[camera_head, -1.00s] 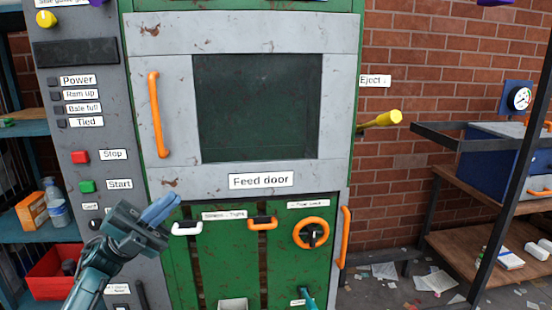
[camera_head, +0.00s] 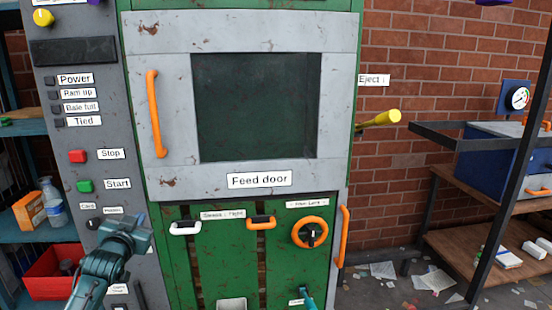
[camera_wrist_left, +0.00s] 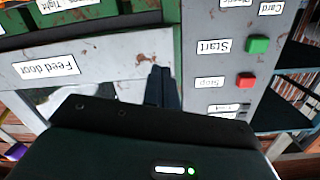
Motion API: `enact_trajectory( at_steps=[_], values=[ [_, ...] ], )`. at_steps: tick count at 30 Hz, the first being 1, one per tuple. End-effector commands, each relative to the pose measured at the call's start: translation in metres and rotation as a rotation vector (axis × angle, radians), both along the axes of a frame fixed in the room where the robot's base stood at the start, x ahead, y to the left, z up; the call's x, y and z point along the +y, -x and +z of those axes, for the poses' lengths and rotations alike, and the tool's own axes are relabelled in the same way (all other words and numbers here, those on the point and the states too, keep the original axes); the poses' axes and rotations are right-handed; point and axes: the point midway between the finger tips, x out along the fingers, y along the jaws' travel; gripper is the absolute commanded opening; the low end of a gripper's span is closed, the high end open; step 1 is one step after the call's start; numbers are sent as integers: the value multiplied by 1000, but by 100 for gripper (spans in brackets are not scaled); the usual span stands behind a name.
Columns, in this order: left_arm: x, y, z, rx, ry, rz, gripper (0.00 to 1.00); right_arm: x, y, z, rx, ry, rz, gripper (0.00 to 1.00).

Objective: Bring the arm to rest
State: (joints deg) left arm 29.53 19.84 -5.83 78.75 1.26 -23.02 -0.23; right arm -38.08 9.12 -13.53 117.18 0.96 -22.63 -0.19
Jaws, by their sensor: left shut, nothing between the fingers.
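My left gripper (camera_head: 140,222) is at the lower left of the head view, in front of the grey control panel (camera_head: 100,222), below the green Start button (camera_head: 85,186). It is shut and empty, with its blue fingertips close together. It hides part of the panel's lower labels. In the left wrist view the shut dark fingers (camera_wrist_left: 158,86) stand before the panel and the feed door, which appear upside down. My right gripper is not in view.
The grey feed door (camera_head: 325,180) has an orange handle (camera_head: 155,113). Below are orange and white handles and an orange wheel (camera_head: 310,232). A red bin (camera_head: 45,275) sits on the left shelf. A yellow-tipped eject lever (camera_head: 393,117) sticks out right. Litter lies on the floor.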

Motion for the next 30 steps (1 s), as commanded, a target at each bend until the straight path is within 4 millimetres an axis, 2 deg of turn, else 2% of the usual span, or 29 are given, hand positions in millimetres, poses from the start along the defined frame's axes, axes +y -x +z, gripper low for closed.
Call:
enact_trajectory(
  at_steps=[1, 5, 8, 11, 14, 15, 18, 21, 24, 27, 30],
  values=[
    [-15, 13, -29, 37, 4, -24, 0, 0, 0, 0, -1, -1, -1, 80],
    [-41, 44, -76, 95, 15, -67, 0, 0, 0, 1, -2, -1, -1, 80],
    [-65, 76, -116, 150, 31, -105, 0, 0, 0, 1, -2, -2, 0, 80],
    [-93, 121, -157, 216, 58, -147, 0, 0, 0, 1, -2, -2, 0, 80],
    [-123, 177, -197, 291, 100, -191, 0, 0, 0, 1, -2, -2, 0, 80],
    [-135, 202, -210, 323, 121, -207, 0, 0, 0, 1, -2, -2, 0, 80],
    [-162, 263, -234, 396, 175, -238, 0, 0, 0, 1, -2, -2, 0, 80],
    [-183, 316, -246, 458, 228, -257, 0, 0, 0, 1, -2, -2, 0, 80],
    [-196, 355, -250, 503, 271, -266, 0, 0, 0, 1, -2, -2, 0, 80],
    [-204, 378, -250, 530, 297, -269, 0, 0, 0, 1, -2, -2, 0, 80],
    [-208, 388, -250, 542, 310, -270, 0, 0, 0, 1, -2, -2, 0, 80]
  ],
)
